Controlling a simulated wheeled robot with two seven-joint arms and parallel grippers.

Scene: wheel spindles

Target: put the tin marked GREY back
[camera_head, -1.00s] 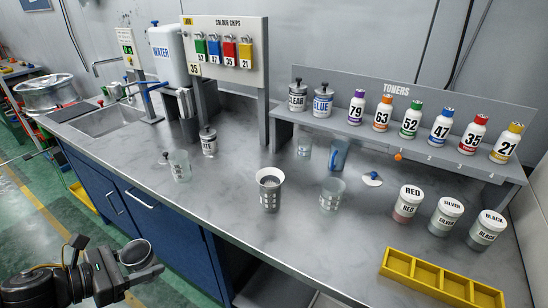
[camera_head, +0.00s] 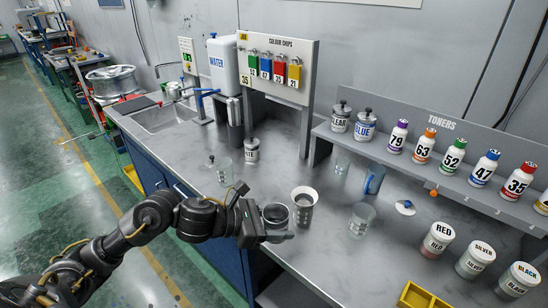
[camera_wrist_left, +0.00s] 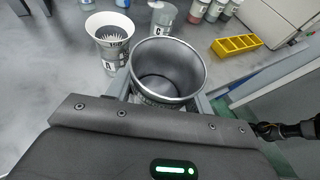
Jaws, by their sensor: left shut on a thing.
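My left gripper (camera_head: 274,236) is shut on an open metal tin (camera_head: 276,215), held upright near the bench's front edge. In the left wrist view this tin (camera_wrist_left: 166,98) sits between the fingers, its round mouth up and its inside dark grey. I cannot read its label, so I cannot tell whether it is marked GREY. My right gripper is not in view.
A clear cup (camera_head: 361,222) stands right of the tins and another (camera_head: 224,173) at left. Toner bottles line the raised shelf (camera_head: 400,160).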

